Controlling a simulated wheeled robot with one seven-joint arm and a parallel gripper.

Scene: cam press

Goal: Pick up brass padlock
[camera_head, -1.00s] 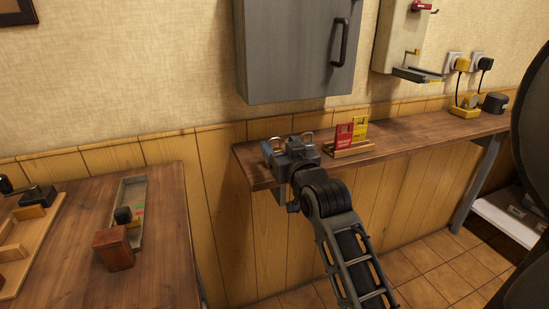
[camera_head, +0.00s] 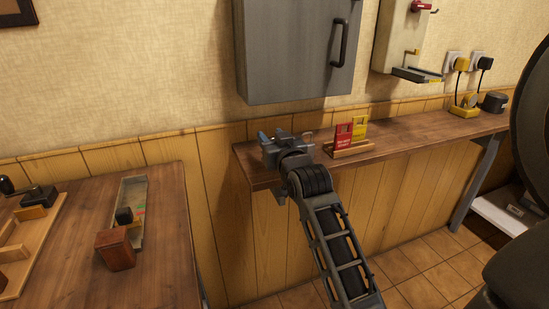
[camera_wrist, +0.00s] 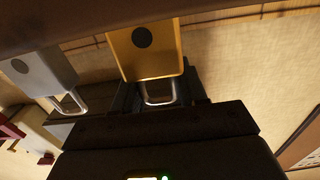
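The brass padlock (camera_wrist: 146,50) shows in the wrist view as a yellow-gold body with a dark round spot and a silver shackle. The picture is upside down, and the shackle points toward my gripper. My gripper (camera_wrist: 160,90) has its dark fingers apart, one on each side of the shackle; contact cannot be seen. In the head view my gripper (camera_head: 273,139) is low over the left end of the wall shelf and hides the brass padlock. A grey padlock (camera_wrist: 40,73) is beside it, and its shackle seems to show right of my gripper in the head view.
The wooden shelf (camera_head: 410,131) carries a stand with red and yellow tags (camera_head: 350,148) right of my gripper. A grey cabinet (camera_head: 290,50) hangs above. A separate table (camera_head: 165,230) is at the left. The shelf's middle is clear.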

